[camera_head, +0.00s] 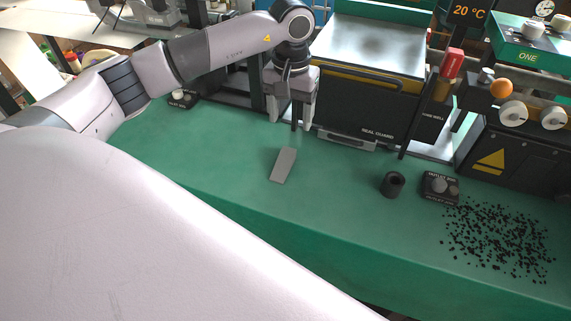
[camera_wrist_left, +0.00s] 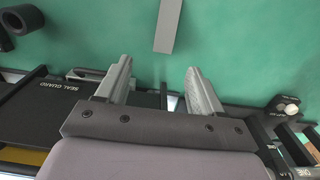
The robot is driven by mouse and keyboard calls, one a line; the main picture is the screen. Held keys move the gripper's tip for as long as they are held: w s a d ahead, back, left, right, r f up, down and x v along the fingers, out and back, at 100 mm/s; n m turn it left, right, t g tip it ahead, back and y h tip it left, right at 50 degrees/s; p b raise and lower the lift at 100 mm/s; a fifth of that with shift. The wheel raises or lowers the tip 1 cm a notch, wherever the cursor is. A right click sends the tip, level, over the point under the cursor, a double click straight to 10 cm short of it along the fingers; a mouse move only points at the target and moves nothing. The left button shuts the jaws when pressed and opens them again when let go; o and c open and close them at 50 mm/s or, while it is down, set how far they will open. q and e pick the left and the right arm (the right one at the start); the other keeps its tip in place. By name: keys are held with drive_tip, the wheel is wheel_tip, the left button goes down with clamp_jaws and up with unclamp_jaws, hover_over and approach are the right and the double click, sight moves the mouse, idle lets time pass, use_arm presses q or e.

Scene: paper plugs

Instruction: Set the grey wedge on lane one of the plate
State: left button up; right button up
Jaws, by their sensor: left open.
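The grey wedge (camera_head: 283,165) lies flat on the green bench top, a long narrow block. It also shows at the top of the left wrist view (camera_wrist_left: 167,25), cut off by the frame edge. My left gripper (camera_head: 292,122) is open and empty, pointing down, behind the wedge as the head view shows it and apart from it. In the left wrist view its two fingers (camera_wrist_left: 160,80) are spread, with the wedge beyond their tips. My right gripper is not in view. I cannot tell which surface is lane one of the plate.
A black machine marked SEAL GUARD (camera_head: 370,105) stands behind the gripper. A black ring (camera_head: 392,184), an outlet box (camera_head: 440,188) and scattered black granules (camera_head: 497,243) are to the right. A red-capped post (camera_head: 452,64) rises at the right. The green bench (camera_head: 290,225) is clear around the wedge.

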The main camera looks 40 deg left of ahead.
use_arm(q)
hover_over(286, 154)
drive_tip(key=f, duration=0.6)
drive_tip(key=shift+w+d+f+p, duration=0.1)
drive_tip(key=shift+w+d+p, duration=0.1)
drive_tip(key=shift+d+p, duration=0.15)
drive_tip(key=shift+s+a+f+p, duration=0.15)
drive_tip(key=shift+f+p, duration=0.15)
drive_tip(key=shift+f, duration=1.05)
drive_tip(key=shift+s+a+f+p, duration=0.1)
drive_tip(key=shift+f+p, duration=0.15)
drive_tip(key=shift+f, duration=1.1)
drive_tip(key=c, duration=1.2)
drive_tip(key=shift+w+r, duration=0.1)
drive_tip(key=shift+r, duration=0.05)
wheel_tip(286, 154, up, 20)
drive_tip(key=b, duration=0.1)
drive_tip(key=s+d+f+m, duration=0.1)
drive_tip(key=s+d+f, duration=0.1)
drive_tip(key=d, duration=0.1)
drive_tip(key=s+d+f, duration=0.2)
drive_tip(key=s+f, duration=0.1)
drive_tip(key=s+d+f+m+p, duration=0.1)
drive_tip(key=s+d+f, duration=0.1)
drive_tip(key=d, duration=0.1)
drive_tip(key=shift+s+d+f+m, duration=0.25)
drive_tip(key=shift+d+f+m, duration=0.05)
drive_tip(key=shift+d, duration=0.05)
